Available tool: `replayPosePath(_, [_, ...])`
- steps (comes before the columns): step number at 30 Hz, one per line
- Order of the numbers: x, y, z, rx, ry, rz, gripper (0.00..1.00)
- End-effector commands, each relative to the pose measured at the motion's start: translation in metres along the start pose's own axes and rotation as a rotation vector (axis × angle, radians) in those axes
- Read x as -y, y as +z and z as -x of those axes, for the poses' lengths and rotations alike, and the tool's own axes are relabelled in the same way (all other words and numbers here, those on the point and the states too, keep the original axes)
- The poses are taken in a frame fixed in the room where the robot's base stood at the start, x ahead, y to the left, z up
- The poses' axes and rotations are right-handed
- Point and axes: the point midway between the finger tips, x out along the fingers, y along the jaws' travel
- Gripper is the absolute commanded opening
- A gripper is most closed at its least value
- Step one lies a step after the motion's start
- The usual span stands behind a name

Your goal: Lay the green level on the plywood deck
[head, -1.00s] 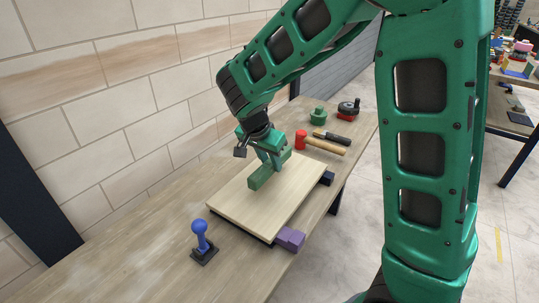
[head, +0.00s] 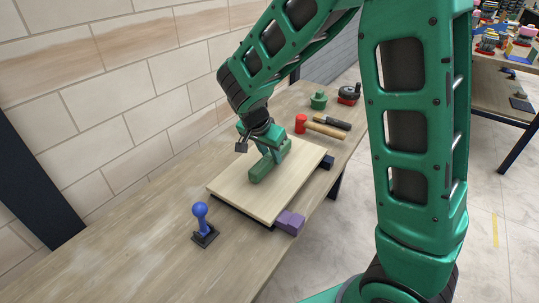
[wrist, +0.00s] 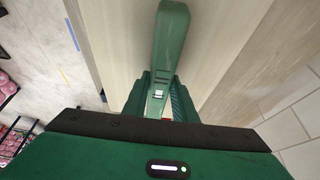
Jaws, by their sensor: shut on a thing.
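The level also shows in the wrist view (wrist: 168,45), running up from between the fingers (wrist: 155,98). The pale plywood deck (head: 248,201) lies on the workbench, with dark and purple blocks at its edges. The level looks very close to the deck's surface; I cannot tell whether it touches. The fingers hide its middle.
A blue joystick-shaped thing (head: 202,225) stands at the front left of the bench. A purple block (head: 290,222) sits by the deck's right edge. A red-headed mallet (head: 318,126), a dark-handled tool (head: 333,121), a green knob (head: 318,100) and a red-black item (head: 348,94) lie beyond.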

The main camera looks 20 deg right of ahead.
Motion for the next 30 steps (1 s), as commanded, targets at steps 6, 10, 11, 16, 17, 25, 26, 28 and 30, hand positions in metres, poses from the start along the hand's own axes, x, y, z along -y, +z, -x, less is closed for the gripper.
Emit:
replayPosePath(6, [0.000,0.000,0.000,0.000,0.000,0.000,0.00])
replayPosePath(10, [0.000,0.000,-0.001,0.000,0.000,0.000,0.00])
replayPosePath(11, [0.000,0.001,-0.002,0.000,0.000,0.000,0.00])
replayPosePath(16, [0.000,0.002,-0.004,0.000,0.001,0.000,0.00])
replayPosePath(17, [0.000,0.002,-0.005,0.000,0.001,0.000,0.00])
replayPosePath(25, [0.000,0.004,-0.009,0.000,0.000,0.000,0.00])
replayPosePath(26, [0.000,0.004,-0.009,0.000,0.000,0.000,0.00])
replayPosePath(28, [0.000,0.004,-0.010,0.000,0.000,0.000,0.27])
replayPosePath(30, [0.000,0.004,-0.010,0.000,0.000,0.000,0.44])
